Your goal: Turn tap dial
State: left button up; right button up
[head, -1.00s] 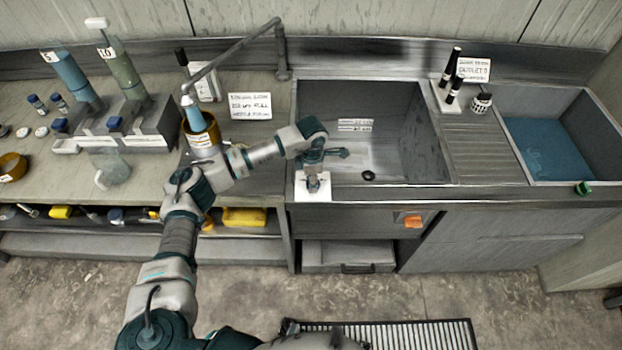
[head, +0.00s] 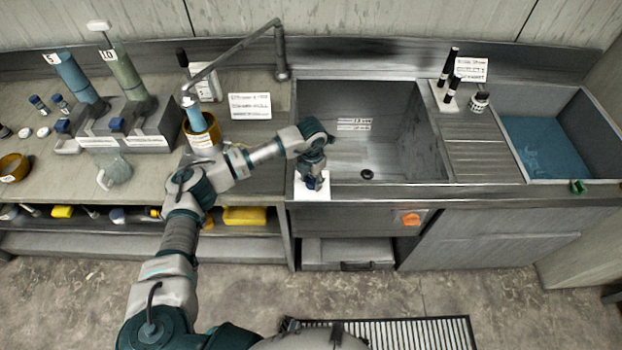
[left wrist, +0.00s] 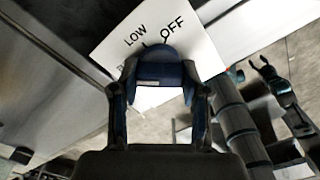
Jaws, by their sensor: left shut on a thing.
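The tap dial is a dark blue knob (left wrist: 160,72) on a white plate printed LOW and OFF (left wrist: 190,38), seen in the left wrist view. In the head view the white plate (head: 312,190) sits at the sink's front left corner, with the dial mostly hidden under my gripper. My left gripper (head: 314,180) points down over the plate. In the left wrist view its two fingers (left wrist: 160,90) are on either side of the blue knob, shut on it.
The steel sink (head: 425,120) lies just behind and right of the dial. A pipe spout (head: 235,55) reaches left from the sink's back. An orange switch (head: 411,218) is on the front panel. A blue-bottomed basin (head: 550,145) is at right. Cylinders stand in a rack (head: 155,135) at left.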

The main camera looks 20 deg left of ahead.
aim_at(312, 178)
pick_arm(q)
jog(key=shift+w+r, duration=0.3)
jog(key=shift+r, duration=0.05)
jog(key=o, duration=0.9)
jog(key=shift+c, duration=0.2)
jog(key=shift+o, duration=1.4)
jog(key=shift+s+f, duration=0.1)
jog(key=shift+f, duration=0.1)
notch_tip(312, 178, up, 12)
jog(key=shift+f, duration=0.1)
